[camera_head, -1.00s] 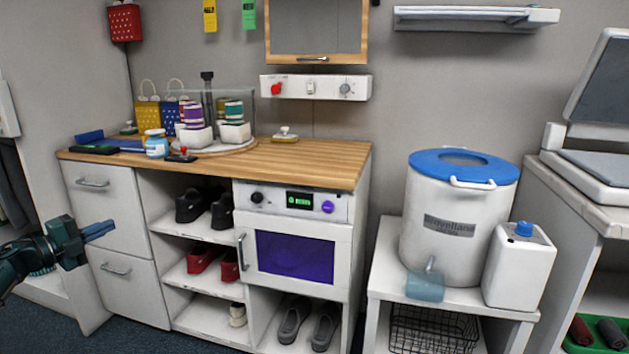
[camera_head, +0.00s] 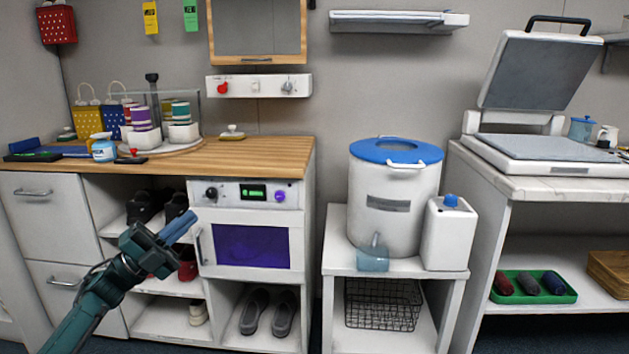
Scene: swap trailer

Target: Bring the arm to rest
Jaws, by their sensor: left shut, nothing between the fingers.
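My left gripper (camera_head: 178,228) comes in from the lower left on its dark green arm (camera_head: 85,315). Its blue fingers are together, with nothing between them. In the view it lies in front of the open shelves, just left of the small white oven (camera_head: 245,238) and its handle. I cannot tell how far it is from the oven. It covers part of the shoes behind it. My right gripper is not in view.
The wooden counter (camera_head: 265,152) holds cups, bags and a jar at its left. A white barrel with a blue lid (camera_head: 398,150) and a white canister (camera_head: 449,236) stand on a low stand. A lidded press (camera_head: 545,147) stands on the right counter. A green tray (camera_head: 533,297) sits below.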

